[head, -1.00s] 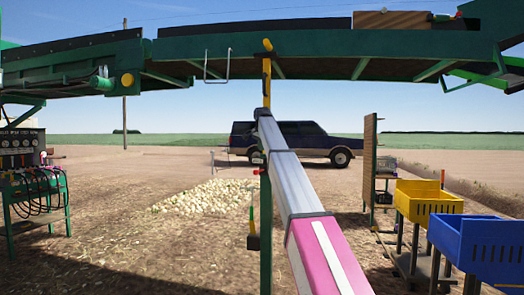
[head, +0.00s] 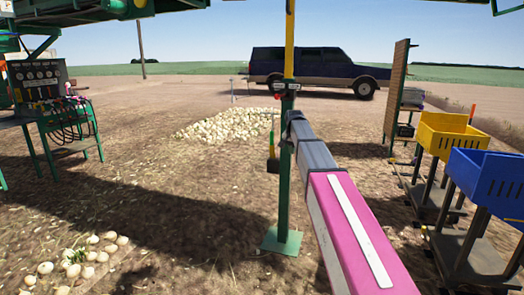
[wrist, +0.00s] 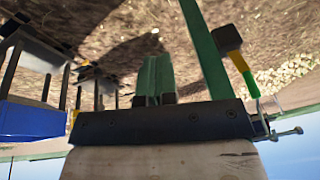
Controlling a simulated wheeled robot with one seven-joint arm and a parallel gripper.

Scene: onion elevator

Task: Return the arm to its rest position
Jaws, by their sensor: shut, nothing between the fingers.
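My arm, with a pink and white section and grey links, reaches forward from the lower right of the head view. Its far end (head: 293,120) overlaps a green and yellow post, and the gripper's fingers cannot be made out there. In the wrist view my gripper (wrist: 155,60) shows as two green fingers side by side, shut with nothing held. The wrist picture is upside down, with sky at the bottom. The green post (head: 285,185) also shows in the wrist view (wrist: 207,55), right beside the fingers; I cannot tell the gap.
A black-headed mallet (head: 272,166) hangs by the post. Yellow (head: 450,134) and blue (head: 487,180) crates stand on stands at right. A control panel (head: 38,85) stands left. Onions (head: 228,126) lie piled behind; others (head: 85,258) lie front left. Open ground lies left of the post.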

